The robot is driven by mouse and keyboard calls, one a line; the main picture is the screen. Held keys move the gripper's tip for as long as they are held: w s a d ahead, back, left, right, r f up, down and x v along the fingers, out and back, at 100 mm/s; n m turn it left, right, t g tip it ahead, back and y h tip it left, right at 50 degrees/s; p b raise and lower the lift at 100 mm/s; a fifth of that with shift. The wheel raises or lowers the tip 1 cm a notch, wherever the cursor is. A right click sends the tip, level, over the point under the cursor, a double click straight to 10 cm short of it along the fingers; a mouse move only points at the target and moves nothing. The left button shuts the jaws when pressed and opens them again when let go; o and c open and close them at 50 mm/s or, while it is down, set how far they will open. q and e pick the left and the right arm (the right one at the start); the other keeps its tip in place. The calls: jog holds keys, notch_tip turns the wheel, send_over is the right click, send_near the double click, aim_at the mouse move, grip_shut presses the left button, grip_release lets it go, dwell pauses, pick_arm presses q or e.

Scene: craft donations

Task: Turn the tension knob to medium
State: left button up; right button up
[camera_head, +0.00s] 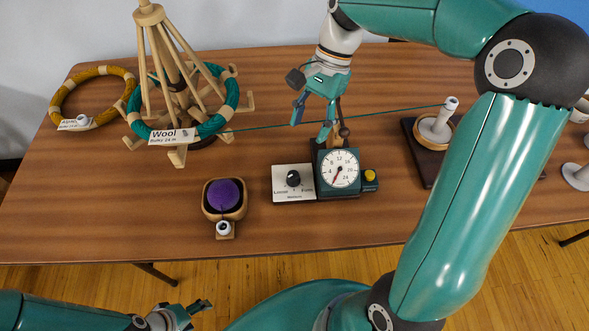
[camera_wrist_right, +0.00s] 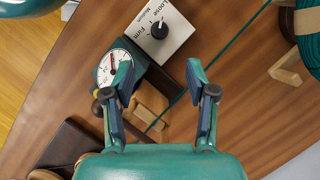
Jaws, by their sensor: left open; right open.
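The tension knob (camera_head: 293,179) is a black dial on a white panel (camera_head: 283,194) marked Loose, Firm and Medium. It also shows in the right wrist view (camera_wrist_right: 160,30). I cannot tell surely which mark its pointer faces. My right gripper (camera_head: 311,128) is open and empty, above and behind the panel in the head view. In the right wrist view its fingers (camera_wrist_right: 160,75) are apart, with the knob beyond them near the top edge. My left gripper (camera_head: 197,308) is open and empty, low at the front, clear of the table.
A round dial gauge (camera_head: 339,168) adjoins the panel, with a yellow button (camera_head: 370,175) to its right. Green yarn (camera_head: 290,125) runs from the wooden swift (camera_head: 176,100) to a winder (camera_head: 436,128), near my right fingers. A purple ball holder (camera_head: 224,199) stands left of the panel.

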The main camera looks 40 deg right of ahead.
aim_at(294, 173)
jog(key=b+x, duration=0.1)
jog(key=x, duration=1.2)
jog(key=shift+a+f+b, duration=0.1)
jog(key=shift+f+b, duration=0.05)
jog(key=shift+b, duration=0.15)
jog(key=c, duration=1.1)
